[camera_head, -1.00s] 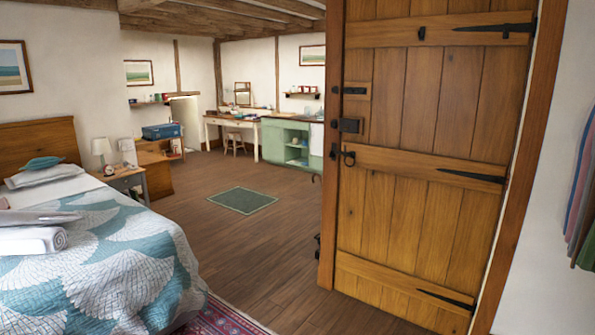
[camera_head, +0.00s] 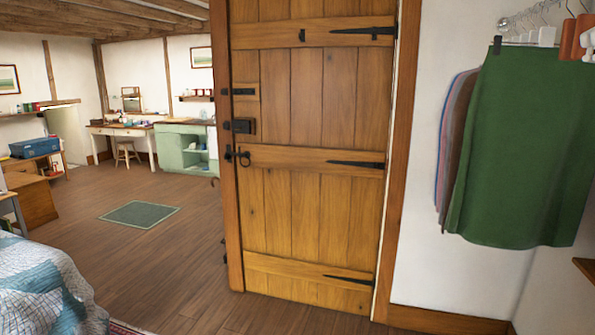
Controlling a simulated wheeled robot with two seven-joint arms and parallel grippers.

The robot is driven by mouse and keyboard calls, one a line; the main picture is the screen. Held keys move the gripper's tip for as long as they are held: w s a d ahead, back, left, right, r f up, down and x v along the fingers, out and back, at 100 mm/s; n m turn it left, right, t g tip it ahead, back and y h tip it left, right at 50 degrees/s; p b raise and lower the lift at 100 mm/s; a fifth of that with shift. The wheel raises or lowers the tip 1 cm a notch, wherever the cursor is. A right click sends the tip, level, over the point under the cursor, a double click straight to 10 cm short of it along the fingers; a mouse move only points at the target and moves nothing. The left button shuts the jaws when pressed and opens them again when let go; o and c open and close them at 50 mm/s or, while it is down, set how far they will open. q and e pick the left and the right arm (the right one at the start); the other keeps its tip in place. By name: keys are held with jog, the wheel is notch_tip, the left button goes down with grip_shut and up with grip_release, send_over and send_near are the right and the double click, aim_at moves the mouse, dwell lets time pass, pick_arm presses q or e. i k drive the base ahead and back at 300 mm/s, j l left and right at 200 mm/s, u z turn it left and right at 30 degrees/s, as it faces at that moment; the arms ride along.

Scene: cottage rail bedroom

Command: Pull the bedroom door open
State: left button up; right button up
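The bedroom door (camera_head: 305,205) is a plank door of orange-brown wood, standing shut in its wooden frame (camera_head: 234,225) in the middle of the head view. Neither of my grippers shows in the view, and nothing touches the door.
A bed with a teal and white quilt (camera_head: 45,285) takes the lower left corner. A small green rug (camera_head: 140,214) lies on the open wooden floor (camera_head: 165,260). Green and other clothes (camera_head: 525,150) hang on the wall at the right.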

aim_at(314, 125)
jog(key=i+j+u, duration=0.25)
jog(key=i, duration=0.25)
jog(key=i+j+u, duration=0.2)
jog(key=i, duration=1.05)
jog(key=i+j+u, duration=0.2)
jog(key=i, duration=1.1)
jog(key=i+z, duration=0.25)
jog(key=i, duration=0.15)
jog(key=i+j+z, duration=0.2)
jog(key=i, duration=0.25)
jog(key=i+j+z, duration=0.25)
jog(key=i, duration=0.15)
